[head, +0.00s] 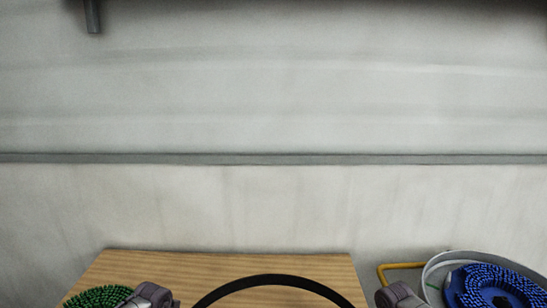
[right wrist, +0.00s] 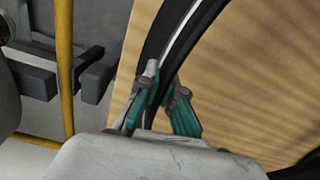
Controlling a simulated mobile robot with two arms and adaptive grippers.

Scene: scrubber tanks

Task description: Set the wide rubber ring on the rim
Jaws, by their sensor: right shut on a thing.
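The wide black rubber ring (head: 275,280) shows as an arc over the wooden board at the bottom of the head view, its near part cut off. In the right wrist view its band (right wrist: 155,42) curves up from my right gripper (right wrist: 159,92), whose teal-sided fingers are shut on it. In the head view only a grey part of my right arm shows at the bottom edge, right of the ring. A similar part of my left arm shows left of it; the left fingertips are out of sight. I cannot tell which rim is meant.
The wooden board (head: 210,266) has bare wood around the ring. A green brush (head: 97,298) is at its left. At the right a blue brush (head: 492,284) sits in a round pale container (head: 432,270), beside a yellow bar (head: 405,265). A pale wall stands behind.

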